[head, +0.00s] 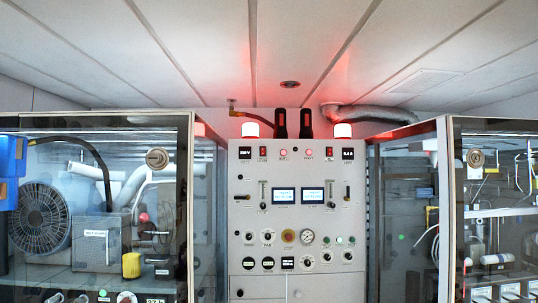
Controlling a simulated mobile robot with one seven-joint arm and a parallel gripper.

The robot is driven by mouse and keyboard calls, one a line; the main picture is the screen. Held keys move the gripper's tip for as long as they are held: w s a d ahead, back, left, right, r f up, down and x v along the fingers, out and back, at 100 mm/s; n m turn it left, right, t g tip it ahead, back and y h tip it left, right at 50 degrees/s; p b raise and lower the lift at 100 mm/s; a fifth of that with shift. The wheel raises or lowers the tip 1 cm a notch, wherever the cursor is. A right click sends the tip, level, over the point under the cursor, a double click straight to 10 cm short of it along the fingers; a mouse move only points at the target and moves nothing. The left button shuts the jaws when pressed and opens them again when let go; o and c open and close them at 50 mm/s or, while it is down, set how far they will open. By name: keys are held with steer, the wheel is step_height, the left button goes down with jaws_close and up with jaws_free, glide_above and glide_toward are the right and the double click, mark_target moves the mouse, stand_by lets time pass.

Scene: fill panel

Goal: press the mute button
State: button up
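The grey control panel (258,216) stands upright in the middle of the head view, facing me. Its labels are too small to read, so I cannot tell which control is the mute button. Near its top are two small red-lit round parts, one on the left (283,152) and one on the right (309,152). Small round buttons or lamps (351,240), some greenish, sit lower right. My gripper is not in view.
Glass-fronted cabinets stand on the left (186,215) and right (448,215). Two lit displays (284,196) (312,196) sit mid-panel. The floor is out of view.

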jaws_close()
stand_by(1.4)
